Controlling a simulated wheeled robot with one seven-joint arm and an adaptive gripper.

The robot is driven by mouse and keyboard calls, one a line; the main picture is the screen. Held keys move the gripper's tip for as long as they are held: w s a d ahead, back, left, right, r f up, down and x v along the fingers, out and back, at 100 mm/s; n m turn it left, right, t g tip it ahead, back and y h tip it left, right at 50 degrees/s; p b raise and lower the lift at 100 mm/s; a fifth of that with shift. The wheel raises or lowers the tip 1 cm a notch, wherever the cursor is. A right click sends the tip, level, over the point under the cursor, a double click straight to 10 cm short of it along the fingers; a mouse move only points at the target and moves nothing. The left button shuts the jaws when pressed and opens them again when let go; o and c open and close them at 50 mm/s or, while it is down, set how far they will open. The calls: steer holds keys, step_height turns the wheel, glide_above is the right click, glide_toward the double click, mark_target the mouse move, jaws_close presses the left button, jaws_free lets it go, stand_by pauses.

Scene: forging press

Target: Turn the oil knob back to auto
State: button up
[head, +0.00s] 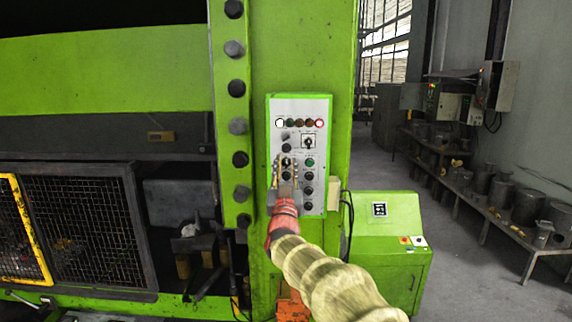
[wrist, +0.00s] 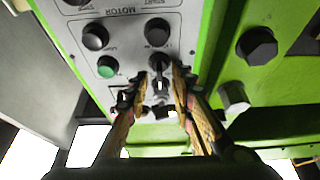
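The light grey control panel (head: 326,112) is on the green press column. A black selector knob (head: 286,162) shows on its left side, just above my gripper's fingertips (head: 286,164). In the wrist view the knob (wrist: 159,76) lies between my two fingertips (wrist: 159,75). The fingers stand apart on either side of it, with narrow gaps that look clear; contact cannot be told. The knob's pointer direction and label are too small or partly hidden to read, so I cannot confirm it is the oil knob.
Another black knob (wrist: 158,32) sits close beyond the fingertips. A green button (wrist: 107,67) and a black knob (wrist: 95,37) are left of them. Large bolts (wrist: 257,46) stick out on the right. A green cabinet (head: 385,235) stands right of the column.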

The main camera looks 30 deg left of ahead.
steer(key=shift+c, duration=1.2)
steer(key=c, duration=0.4)
